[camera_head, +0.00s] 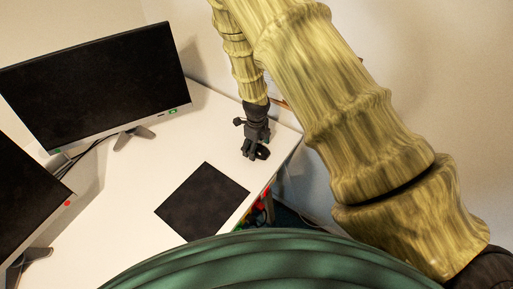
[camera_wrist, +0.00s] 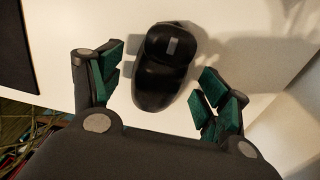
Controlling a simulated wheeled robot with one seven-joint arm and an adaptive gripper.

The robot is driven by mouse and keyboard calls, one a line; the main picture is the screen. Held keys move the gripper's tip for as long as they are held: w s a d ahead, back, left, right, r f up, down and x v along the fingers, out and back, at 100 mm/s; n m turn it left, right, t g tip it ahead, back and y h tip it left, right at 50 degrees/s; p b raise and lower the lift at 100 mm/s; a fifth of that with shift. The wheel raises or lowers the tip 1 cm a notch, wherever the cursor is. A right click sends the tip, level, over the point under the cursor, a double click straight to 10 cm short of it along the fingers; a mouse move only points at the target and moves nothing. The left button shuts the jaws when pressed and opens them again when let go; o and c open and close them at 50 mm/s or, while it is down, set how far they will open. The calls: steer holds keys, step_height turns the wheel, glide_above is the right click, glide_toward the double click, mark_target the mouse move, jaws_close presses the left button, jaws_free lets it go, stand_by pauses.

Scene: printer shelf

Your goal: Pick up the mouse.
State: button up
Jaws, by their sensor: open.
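The black mouse (camera_wrist: 160,80) lies on the white desk in the wrist view, with a small grey patch on its top. My gripper (camera_wrist: 158,100) is open, with its dark green finger pads on either side of the mouse. The mouse sits between the fingers, nearer the left one, and I see gaps on both sides. In the head view my gripper (camera_head: 256,150) points down over the desk near its right edge. There the mouse (camera_head: 262,153) is mostly hidden by the gripper and hard to tell apart from it.
A black mouse pad (camera_head: 203,201) lies on the white desk (camera_head: 130,185) left of my gripper. Two monitors stand further left, one at the back (camera_head: 95,85) and one at the picture's left edge (camera_head: 25,195). The desk edge is close by, with cables and coloured items below.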

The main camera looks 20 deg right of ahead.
steer(key=shift+f, duration=0.15)
steer(key=c, duration=1.1)
steer(key=shift+c, duration=0.2)
